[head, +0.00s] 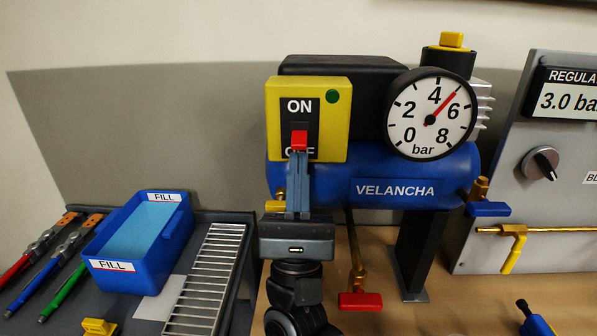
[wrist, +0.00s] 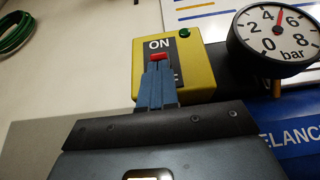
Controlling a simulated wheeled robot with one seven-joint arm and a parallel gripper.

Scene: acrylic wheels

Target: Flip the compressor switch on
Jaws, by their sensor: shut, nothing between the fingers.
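The compressor switch is a yellow box (head: 276,120) with a black plate marked ON above and OFF below. It also shows in the wrist view (wrist: 206,78). Its red lever (head: 299,138) sits below ON, near the top of the OFF lettering; the wrist view also shows it (wrist: 158,57). I cannot tell which way it is thrown. My gripper (head: 298,158) is shut and empty, pointing up, with its blue-grey fingertips (wrist: 158,68) just under the lever. Contact is unclear. The fingers partly hide OFF. The box's round lamp (head: 332,96) is dark green.
The blue compressor tank (head: 330,190) is behind my gripper, with a pressure gauge (head: 429,115) reading about 5 bar. A red-handled valve (head: 360,301) hangs below. A blue FILL bin (head: 180,228) and metal rack (head: 205,285) are left. A grey regulator panel (head: 510,150) stands right.

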